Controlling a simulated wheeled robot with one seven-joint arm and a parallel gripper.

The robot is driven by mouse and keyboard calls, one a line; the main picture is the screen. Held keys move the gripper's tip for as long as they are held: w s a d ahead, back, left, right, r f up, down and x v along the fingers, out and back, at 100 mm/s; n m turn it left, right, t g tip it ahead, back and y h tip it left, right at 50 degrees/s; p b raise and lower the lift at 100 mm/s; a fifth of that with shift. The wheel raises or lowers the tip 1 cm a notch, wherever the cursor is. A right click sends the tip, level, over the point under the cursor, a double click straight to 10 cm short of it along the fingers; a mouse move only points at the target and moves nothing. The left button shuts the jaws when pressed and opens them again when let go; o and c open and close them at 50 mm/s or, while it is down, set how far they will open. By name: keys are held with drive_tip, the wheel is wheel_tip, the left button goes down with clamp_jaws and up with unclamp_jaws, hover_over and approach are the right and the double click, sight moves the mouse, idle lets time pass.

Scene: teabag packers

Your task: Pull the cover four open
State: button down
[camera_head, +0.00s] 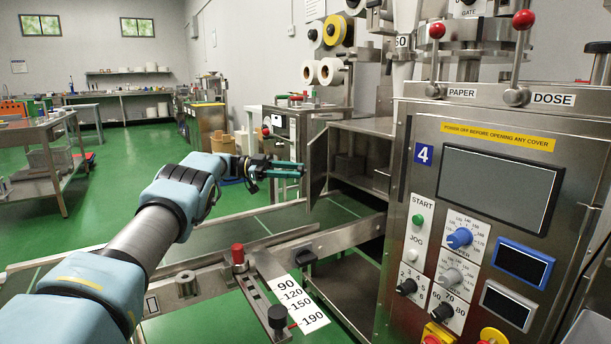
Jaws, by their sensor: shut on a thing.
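The machine marked with a blue 4 (423,154) stands at the right. Cover four (318,160), a dark grey metal door, stands swung out at the left side of the machine's open compartment (362,150). Its dark inside shows to the right of the door. My gripper (300,170) reaches in from the left and is shut at the door's left side. The fingers hide what they hold there, likely the cover's handle; the exact grip is too small to tell.
A rail with a red-knobbed post (238,254) and a number scale (296,304) runs below my arm. Another machine (283,135) stands behind the cover. A steel cart (48,150) is far left. Green floor (130,190) lies open between.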

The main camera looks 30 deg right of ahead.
drive_tip(key=shift+w+a, duration=0.1)
idle(0.5)
drive_tip(key=shift+c, duration=2.4)
unclamp_jaws()
drive_tip(key=shift+r, duration=0.15)
wheel_tip(320, 180, up, 10)
drive_tip(key=p, duration=0.2)
drive_tip(key=shift+c, duration=0.2)
